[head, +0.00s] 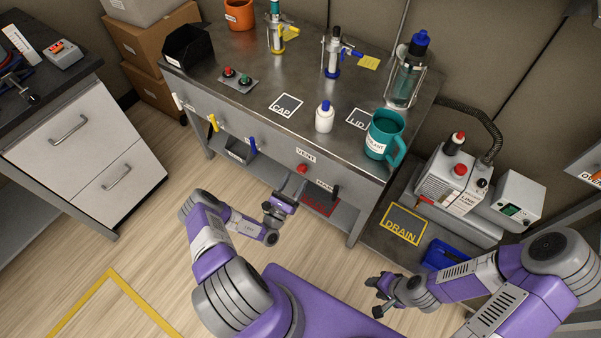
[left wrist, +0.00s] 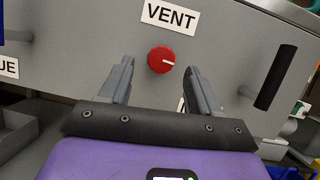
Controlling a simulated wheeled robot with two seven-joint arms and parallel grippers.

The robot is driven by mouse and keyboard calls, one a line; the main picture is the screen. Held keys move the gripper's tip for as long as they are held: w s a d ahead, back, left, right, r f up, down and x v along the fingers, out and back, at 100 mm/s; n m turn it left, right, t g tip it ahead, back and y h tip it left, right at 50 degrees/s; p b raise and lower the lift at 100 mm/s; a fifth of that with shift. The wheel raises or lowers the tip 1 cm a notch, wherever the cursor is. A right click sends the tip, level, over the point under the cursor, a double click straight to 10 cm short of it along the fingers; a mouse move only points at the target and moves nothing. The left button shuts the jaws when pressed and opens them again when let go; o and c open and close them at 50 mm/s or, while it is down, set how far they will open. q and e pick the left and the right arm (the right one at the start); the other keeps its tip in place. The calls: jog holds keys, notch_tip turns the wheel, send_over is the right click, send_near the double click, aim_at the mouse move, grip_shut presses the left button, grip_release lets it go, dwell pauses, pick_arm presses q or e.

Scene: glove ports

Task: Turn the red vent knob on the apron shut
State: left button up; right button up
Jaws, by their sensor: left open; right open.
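The red vent knob (head: 302,168) is on the front apron of the metal bench, below the VENT label (head: 306,155). In the left wrist view the round red knob (left wrist: 161,60) has a white mark pointing to the right, under the VENT label (left wrist: 169,17). My left gripper (head: 291,184) is open just in front of the apron. In the left wrist view its two fingers (left wrist: 160,78) stand apart, one on each side of the knob in the picture; I cannot tell how near they are in depth. My right gripper (head: 372,295) is open and empty, low at the right, away from the bench.
A black lever handle (left wrist: 275,77) sticks out right of the knob, by the MAIN label (head: 325,186). Blue (head: 252,145) and yellow (head: 213,123) handles sit further left on the apron. A teal mug (head: 384,136) and white bottle (head: 324,117) stand on the bench top.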

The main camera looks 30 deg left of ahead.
aim_at(300, 172)
pick_arm(q)
jog(key=shift+x, duration=2)
jog(key=c, duration=1)
jog(key=shift+c, duration=0.2)
